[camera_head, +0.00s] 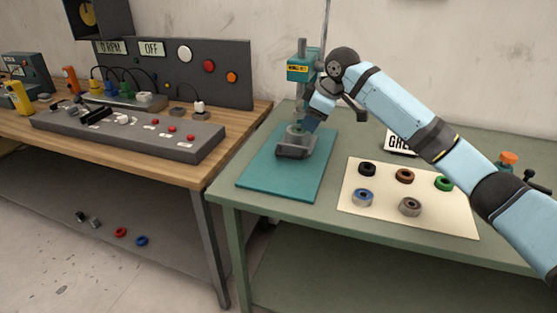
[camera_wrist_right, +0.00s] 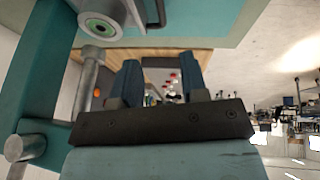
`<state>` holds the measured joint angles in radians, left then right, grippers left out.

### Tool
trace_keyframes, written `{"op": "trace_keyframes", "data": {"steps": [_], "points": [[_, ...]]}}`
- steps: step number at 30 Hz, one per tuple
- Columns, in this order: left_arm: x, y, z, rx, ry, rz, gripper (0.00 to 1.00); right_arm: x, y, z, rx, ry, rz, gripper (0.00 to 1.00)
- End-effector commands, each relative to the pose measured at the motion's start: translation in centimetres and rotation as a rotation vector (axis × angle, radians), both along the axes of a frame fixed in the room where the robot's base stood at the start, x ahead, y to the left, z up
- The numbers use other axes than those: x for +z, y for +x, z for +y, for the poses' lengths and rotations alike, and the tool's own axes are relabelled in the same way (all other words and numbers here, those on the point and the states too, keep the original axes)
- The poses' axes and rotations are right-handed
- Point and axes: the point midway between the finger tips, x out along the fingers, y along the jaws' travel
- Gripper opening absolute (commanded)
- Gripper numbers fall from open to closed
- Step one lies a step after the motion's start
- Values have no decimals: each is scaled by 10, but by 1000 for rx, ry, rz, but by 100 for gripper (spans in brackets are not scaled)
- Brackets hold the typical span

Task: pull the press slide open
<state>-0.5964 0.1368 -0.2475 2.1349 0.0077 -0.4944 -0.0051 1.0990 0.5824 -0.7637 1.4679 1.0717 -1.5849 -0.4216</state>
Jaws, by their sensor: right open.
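The press is a teal machine with its head (camera_head: 303,66) on a column, standing on a teal base plate (camera_head: 262,178) on the green table. A dark grey block (camera_head: 293,153), apparently the press slide, sits low on that plate. A round press part with a green centre (camera_wrist_right: 100,27) shows at upper left. Whether a finger touches the slide cannot be told. My left gripper is not in view.
A cream mat (camera_head: 348,200) with several coloured rings lies right of the press. A wooden bench (camera_head: 185,175) with a grey control box (camera_head: 125,138) and a dark panel (camera_head: 225,80) stands at left.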

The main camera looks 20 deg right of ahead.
Motion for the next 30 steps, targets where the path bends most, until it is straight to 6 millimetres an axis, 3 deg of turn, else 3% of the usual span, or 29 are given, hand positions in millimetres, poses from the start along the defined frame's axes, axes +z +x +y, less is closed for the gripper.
{"op": "trace_keyframes", "data": {"steps": [8, 21, 30], "points": [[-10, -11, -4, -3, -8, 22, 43, -23, 7, 5, -1, 0, 3, 40], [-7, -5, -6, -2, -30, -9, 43, -104, 38, 25, -1, 0, 2, 40], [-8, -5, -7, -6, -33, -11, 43, -128, 47, 32, 0, 0, 0, 40]]}}
